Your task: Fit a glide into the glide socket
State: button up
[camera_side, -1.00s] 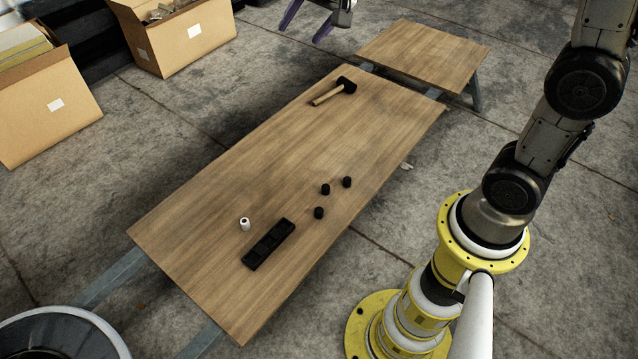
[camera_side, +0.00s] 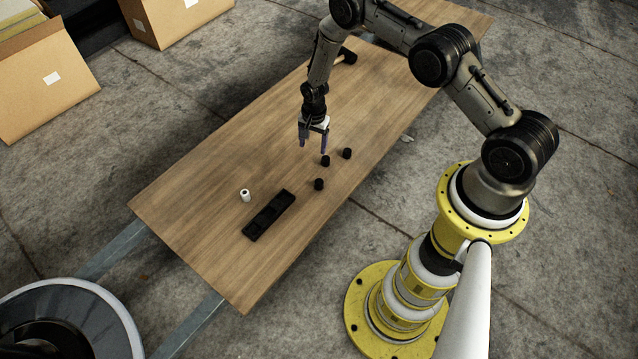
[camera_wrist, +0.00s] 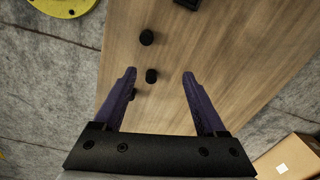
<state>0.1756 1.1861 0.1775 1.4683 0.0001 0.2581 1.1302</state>
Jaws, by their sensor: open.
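Three small black cylinders, which look like the glides, stand on the wooden table: one (camera_side: 325,161) is close to my gripper, one (camera_side: 347,153) is to its right, one (camera_side: 319,184) is nearer the tray. A small white cylinder (camera_side: 245,195) with a dark hole in its top, perhaps the glide socket, stands left of the tray; the wrist view does not show it. My gripper (camera_side: 312,149) points down, above the table, open and empty. In the wrist view, one glide (camera_wrist: 151,76) appears between the purple fingers (camera_wrist: 160,73), another (camera_wrist: 147,37) lies beyond, and the third is partly hidden by the left finger.
A black tray (camera_side: 268,216) with compartments lies on the table (camera_side: 215,235). A mallet's black head (camera_side: 347,56) shows behind my arm at the far end. Cardboard boxes (camera_side: 40,90) stand on the floor at the left. The table's front left is clear.

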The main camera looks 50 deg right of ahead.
notch_tip(320, 180, down, 3)
jog(key=s, duration=0.2)
send_over(319, 181)
jog(key=shift+g, duration=0.3)
jog(key=f, duration=0.7)
jog(key=shift+w+d+f, duration=0.1)
jog(key=shift+w+d, duration=0.05)
jog(key=shift+d, duration=0.05)
jog(key=shift+a+f, duration=0.2)
jog(key=shift+f, duration=2.8)
grip_shut()
